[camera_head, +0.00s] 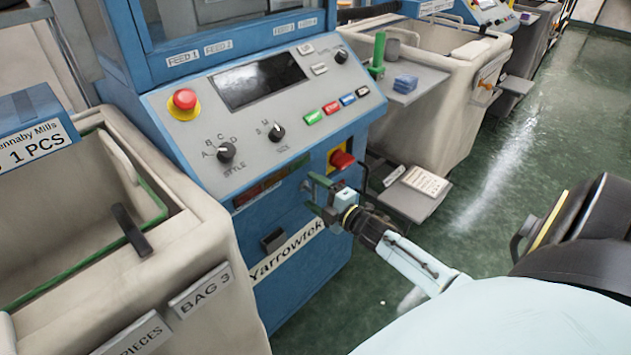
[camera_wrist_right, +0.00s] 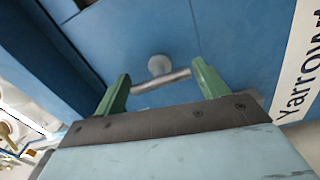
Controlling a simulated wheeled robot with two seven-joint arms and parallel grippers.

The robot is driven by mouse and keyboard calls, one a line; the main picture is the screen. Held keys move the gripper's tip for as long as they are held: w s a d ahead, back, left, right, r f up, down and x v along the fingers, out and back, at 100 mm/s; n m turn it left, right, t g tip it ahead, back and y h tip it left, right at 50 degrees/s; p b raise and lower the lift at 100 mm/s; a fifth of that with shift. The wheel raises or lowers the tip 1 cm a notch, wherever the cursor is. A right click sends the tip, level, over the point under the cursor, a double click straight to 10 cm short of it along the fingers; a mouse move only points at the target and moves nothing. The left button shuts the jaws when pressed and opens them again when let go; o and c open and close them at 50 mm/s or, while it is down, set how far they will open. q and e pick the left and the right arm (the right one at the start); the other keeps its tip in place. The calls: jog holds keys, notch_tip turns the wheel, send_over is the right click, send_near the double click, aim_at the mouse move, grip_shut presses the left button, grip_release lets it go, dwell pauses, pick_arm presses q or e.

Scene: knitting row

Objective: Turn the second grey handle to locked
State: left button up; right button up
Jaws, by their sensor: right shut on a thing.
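A grey T-shaped handle (camera_wrist_right: 160,76) stands out from a blue panel in the right wrist view. Its round stem meets the panel, and its bar lies slightly tilted between the two green fingers. My right gripper (camera_wrist_right: 162,84) is shut on the bar, a finger at each end. In the head view my right gripper (camera_head: 311,194) is at the blue machine's (camera_head: 318,262) lower front, below the red switch and above the Yarrowtek label. There the fingers mostly hide the handle. I see no readable locked mark by it, and no other grey handle clearly. My left gripper is out of view.
A red rotary switch (camera_head: 342,160) on a yellow plate sits just above my right gripper. The control panel (camera_head: 225,113) with knobs and a red stop button is higher up. A beige bin (camera_head: 205,240) stands close on the left. Green floor (camera_head: 545,105) is open at right.

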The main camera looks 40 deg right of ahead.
dwell(0.4)
jog(key=o, duration=0.9)
jog(key=shift+o, duration=0.2)
jog(key=shift+s, duration=0.1)
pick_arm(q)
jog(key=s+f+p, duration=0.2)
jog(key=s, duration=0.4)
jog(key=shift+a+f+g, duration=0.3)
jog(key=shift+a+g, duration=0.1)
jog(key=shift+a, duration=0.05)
pick_arm(e)
jog(key=s+d, duration=0.1)
jog(key=s, duration=1.2)
jog(key=shift+s+d, duration=0.1)
